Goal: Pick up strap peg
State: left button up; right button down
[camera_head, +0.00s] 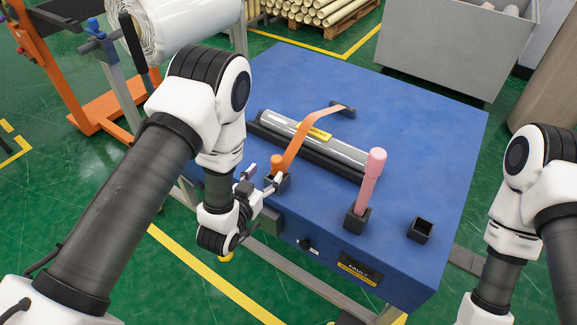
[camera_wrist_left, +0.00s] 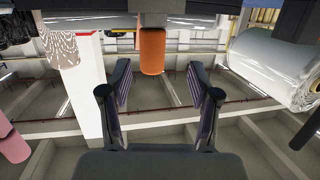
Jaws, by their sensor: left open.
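The orange strap peg (camera_head: 277,163) stands upright in a small black holder (camera_head: 284,184) near the front left of the blue table. In the left wrist view the orange peg (camera_wrist_left: 152,52) appears ahead, between the spread fingers. An orange strap (camera_head: 300,133) runs from near the peg across a grey wrapped roll (camera_head: 338,146) to a dark block (camera_head: 343,109) behind it. My left gripper (camera_head: 263,186) is open and empty, just in front of the peg; whether it touches it cannot be told. My right arm shows at the right edge, its gripper out of view.
A pink peg (camera_head: 370,178) stands in another black holder (camera_head: 358,221). An empty black holder (camera_head: 420,231) is at the blue table's (camera_head: 425,130) right front. A large white film roll (camera_head: 180,22) is at back left. A grey bin (camera_head: 445,50) stands behind.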

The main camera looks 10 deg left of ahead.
aim_at(274, 168)
pick_arm(q)
jog(key=x, duration=0.3)
jog(key=d+p+x, duration=0.1)
jog(key=x, duration=0.1)
jog(key=shift+w+d+f, duration=0.1)
jog(key=shift+w+d, duration=0.1)
jog(key=shift+w, duration=0.1)
jog(key=shift+w+a, duration=0.1)
jog(key=shift+w, duration=0.05)
jog(key=shift+a, duration=0.1)
jog(key=shift+c, duration=0.4)
grip_shut()
